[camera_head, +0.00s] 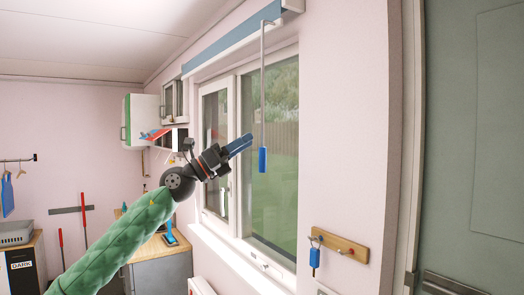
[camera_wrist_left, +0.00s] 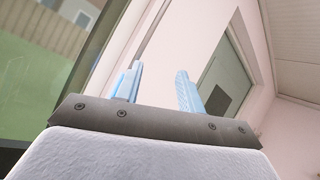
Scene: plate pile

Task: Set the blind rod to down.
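The blind rod (camera_head: 263,85) is a thin grey rod hanging nearly straight down from the blue-and-white blind casing (camera_head: 232,40) at the window top. Its blue handle (camera_head: 263,160) is at the lower end, in front of the glass. My left gripper (camera_head: 240,146) has light blue fingers and reaches up from the left, with its tips just left of the rod near handle height; I cannot tell the depth gap. In the left wrist view the fingers (camera_wrist_left: 158,88) are apart with nothing visible between them. I cannot identify the rod for sure there. My right gripper is in neither view.
The window (camera_head: 280,190) with its white frame and sill is behind the rod. A wooden hook board (camera_head: 340,245) with a blue-tagged key (camera_head: 314,258) is on the wall at lower right. A grey-green door (camera_head: 475,140) is at far right. A counter (camera_head: 155,250) stands at left.

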